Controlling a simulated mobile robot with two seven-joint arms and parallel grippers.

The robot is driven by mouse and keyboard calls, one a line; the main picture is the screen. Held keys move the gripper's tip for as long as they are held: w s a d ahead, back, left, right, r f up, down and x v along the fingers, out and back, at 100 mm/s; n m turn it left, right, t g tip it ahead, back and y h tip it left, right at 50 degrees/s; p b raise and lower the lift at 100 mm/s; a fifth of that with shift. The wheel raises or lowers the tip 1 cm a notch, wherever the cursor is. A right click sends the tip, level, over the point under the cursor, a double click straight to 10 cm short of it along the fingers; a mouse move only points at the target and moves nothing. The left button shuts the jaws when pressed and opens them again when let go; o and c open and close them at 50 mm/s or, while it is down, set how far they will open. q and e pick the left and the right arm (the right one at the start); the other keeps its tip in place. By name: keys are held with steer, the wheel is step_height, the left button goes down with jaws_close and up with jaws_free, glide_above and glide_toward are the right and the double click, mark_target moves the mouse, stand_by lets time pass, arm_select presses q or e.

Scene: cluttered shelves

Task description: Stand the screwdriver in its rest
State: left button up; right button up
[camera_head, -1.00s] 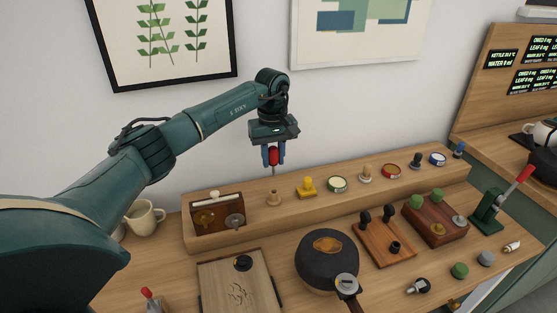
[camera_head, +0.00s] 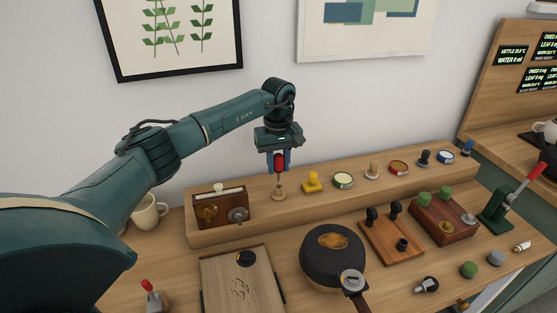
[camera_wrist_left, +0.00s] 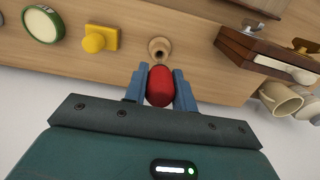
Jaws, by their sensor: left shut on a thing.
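My left gripper (camera_head: 279,163) is shut on the red handle of the screwdriver (camera_head: 279,166), which hangs tip down. The red handle (camera_wrist_left: 160,86) also shows between the blue fingers (camera_wrist_left: 160,88) in the left wrist view. The rest is a small wooden stand (camera_head: 279,193) with a round hole, on the raised wooden ledge. It lies directly below the gripper, and in the wrist view the rest (camera_wrist_left: 159,47) is just beyond the handle. The handle is still above the rest. The shaft is mostly hidden, so I cannot tell how far its tip is in the hole. My right gripper is out of view.
A dark wooden box (camera_head: 221,208) with metal knobs stands left of the rest. A yellow knobbed piece (camera_head: 312,182) and a green-rimmed tin (camera_head: 343,180) stand to its right on the ledge (camera_head: 330,205).

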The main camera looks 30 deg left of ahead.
arm_select(q)
steer(key=shift+f, duration=0.25)
steer(key=shift+f+b, duration=0.45)
steer(key=shift+f, duration=0.35)
steer(key=shift+f+b, duration=1.2)
steer(key=shift+f, duration=0.55)
stand_by(0.6)
steer(key=o, duration=1)
